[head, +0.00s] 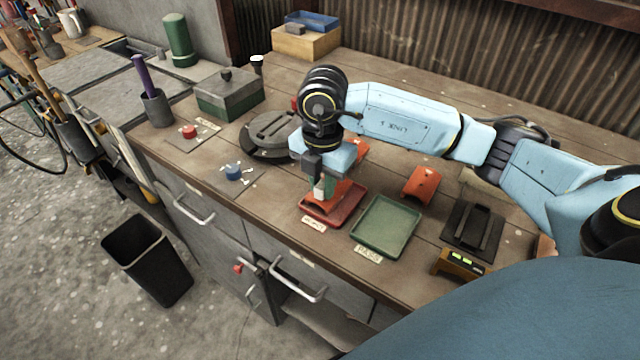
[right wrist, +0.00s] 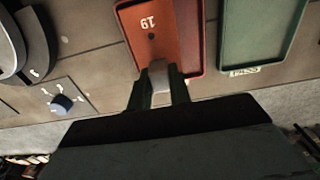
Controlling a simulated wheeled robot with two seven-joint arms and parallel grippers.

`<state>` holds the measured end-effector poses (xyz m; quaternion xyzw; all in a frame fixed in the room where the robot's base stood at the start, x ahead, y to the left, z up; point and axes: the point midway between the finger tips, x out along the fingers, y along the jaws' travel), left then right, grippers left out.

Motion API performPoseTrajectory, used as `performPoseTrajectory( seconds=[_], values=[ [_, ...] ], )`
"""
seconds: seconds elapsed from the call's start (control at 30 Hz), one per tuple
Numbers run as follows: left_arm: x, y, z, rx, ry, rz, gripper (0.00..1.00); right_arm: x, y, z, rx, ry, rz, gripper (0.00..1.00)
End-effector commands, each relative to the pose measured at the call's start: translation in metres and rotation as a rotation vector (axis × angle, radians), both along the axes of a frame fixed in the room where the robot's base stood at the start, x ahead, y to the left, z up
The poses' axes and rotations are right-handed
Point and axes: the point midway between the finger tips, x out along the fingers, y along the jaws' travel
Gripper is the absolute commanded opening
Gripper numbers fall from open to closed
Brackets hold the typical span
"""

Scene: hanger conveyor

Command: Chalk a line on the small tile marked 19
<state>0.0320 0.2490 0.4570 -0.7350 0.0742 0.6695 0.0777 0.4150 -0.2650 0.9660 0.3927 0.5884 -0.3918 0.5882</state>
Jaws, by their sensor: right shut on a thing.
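The orange tile marked 19 (right wrist: 148,22) shows in the right wrist view, with a small dark spot below its number. It lies over the left part of a red tray (right wrist: 190,30); the tray also shows in the head view (head: 349,208). My right gripper (head: 322,186) points down over this tray. In the right wrist view its fingers (right wrist: 159,90) are shut on a pale grey-white piece, seemingly the chalk (right wrist: 158,70). The piece's tip is at the tile's near edge; I cannot tell whether it touches. I see no chalk line on the tile's visible face. My left gripper is not in view.
A green tray (head: 385,226) labelled PASS stands right of the red tray. A round dark device (head: 268,135) and a blue knob (head: 234,172) are to the left. The bench's front edge is close.

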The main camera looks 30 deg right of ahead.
Motion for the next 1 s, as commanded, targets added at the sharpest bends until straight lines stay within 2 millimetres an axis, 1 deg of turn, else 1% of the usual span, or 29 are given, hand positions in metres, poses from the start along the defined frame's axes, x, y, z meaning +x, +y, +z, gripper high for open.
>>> performPoseTrajectory(
  seconds=[0.27,0.7,1.0],
  values=[
    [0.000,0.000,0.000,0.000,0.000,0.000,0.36,-0.001,-0.002,-0.002,-0.007,0.004,-0.004,0.00],
    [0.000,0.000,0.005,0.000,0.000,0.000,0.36,-0.007,0.014,-0.003,-0.003,0.006,0.000,0.00],
    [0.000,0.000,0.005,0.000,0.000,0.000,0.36,-0.008,0.015,-0.003,-0.001,0.007,0.001,0.00]
  ],
)
